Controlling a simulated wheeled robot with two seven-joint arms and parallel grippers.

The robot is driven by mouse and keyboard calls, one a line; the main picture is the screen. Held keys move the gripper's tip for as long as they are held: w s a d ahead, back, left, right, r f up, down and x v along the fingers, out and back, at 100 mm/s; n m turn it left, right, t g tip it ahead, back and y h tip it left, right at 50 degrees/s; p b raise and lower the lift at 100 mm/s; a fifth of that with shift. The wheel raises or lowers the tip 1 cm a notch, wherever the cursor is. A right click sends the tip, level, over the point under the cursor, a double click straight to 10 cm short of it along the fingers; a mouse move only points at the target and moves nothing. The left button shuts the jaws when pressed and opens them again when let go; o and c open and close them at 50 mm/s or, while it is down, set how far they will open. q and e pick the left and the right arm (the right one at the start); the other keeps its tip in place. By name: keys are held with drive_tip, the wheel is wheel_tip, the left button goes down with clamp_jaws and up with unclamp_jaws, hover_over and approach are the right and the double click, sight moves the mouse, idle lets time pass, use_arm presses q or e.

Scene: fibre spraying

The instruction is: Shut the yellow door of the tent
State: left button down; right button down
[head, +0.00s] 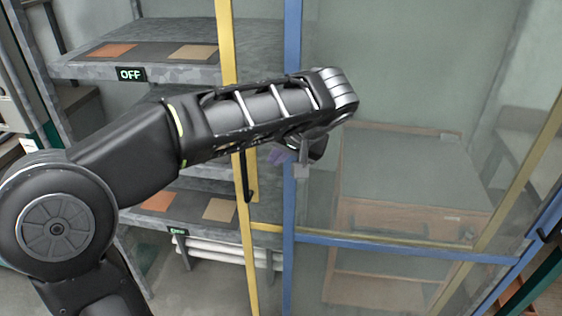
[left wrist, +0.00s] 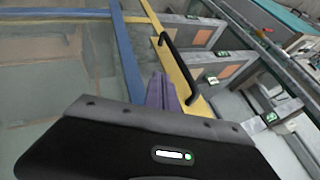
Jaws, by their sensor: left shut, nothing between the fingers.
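The yellow door post (head: 229,62) stands upright left of a blue frame post (head: 292,50), with a gap between the two. Its black handle (head: 248,178) shows just below my left arm. In the left wrist view, the yellow post (left wrist: 200,104) and handle (left wrist: 179,68) lie right of the blue post (left wrist: 126,55). My left arm crosses in front of the yellow post. My left gripper (head: 281,156) is beside the blue post, its purple fingers (left wrist: 162,92) shut and empty, close to the yellow post; contact cannot be told. My right gripper is out of view.
Grey shelves (head: 190,72) with orange and tan tiles and an OFF sign (head: 131,74) stand at the left. A lower blue rail (head: 400,246) runs right from the blue post. Behind the clear panel is a wooden cabinet (head: 410,212).

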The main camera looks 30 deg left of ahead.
sight(254, 159)
use_arm(q)
drive_tip(key=a+f+p, duration=0.1)
drive_tip(key=a, duration=0.1)
drive_tip(key=a+f+p, duration=0.1)
drive_tip(key=a, duration=0.1)
drive_tip(key=w+a+f+p, duration=0.1)
drive_tip(key=a+f, duration=0.1)
drive_tip(key=shift+a, duration=0.35)
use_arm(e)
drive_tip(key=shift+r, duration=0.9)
use_arm(q)
drive_tip(key=shift+w, duration=0.1)
